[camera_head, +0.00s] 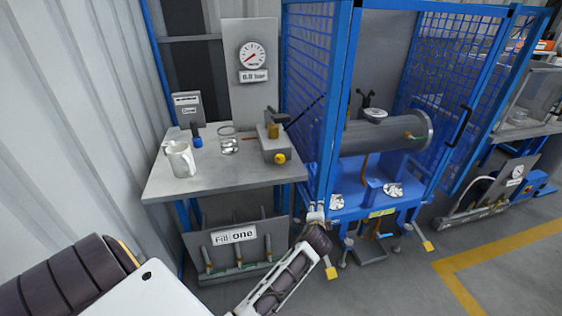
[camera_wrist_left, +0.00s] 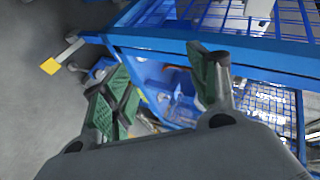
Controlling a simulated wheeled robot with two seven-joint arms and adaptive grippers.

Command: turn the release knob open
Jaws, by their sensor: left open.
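A grey hand pump block (camera_head: 271,143) stands on the right part of the bench, with a dark lever rising to the right. A round yellow knob (camera_head: 280,158) sits on its front face; it looks like the release knob, but its turn position is too small to read. My left gripper (camera_head: 315,210) is below and right of the knob, beside the blue cage's front post, apart from the knob. In the left wrist view my left gripper (camera_wrist_left: 160,75) has its green-padded fingers spread, with nothing held between them. The knob is not recognizable there. My right gripper is not in view.
A gauge (camera_head: 252,56) stands behind. The blue mesh cage (camera_head: 322,110) holding a grey cylinder (camera_head: 385,134) blocks the right side. A yellow-ended bar (camera_wrist_left: 50,66) shows near the gripper.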

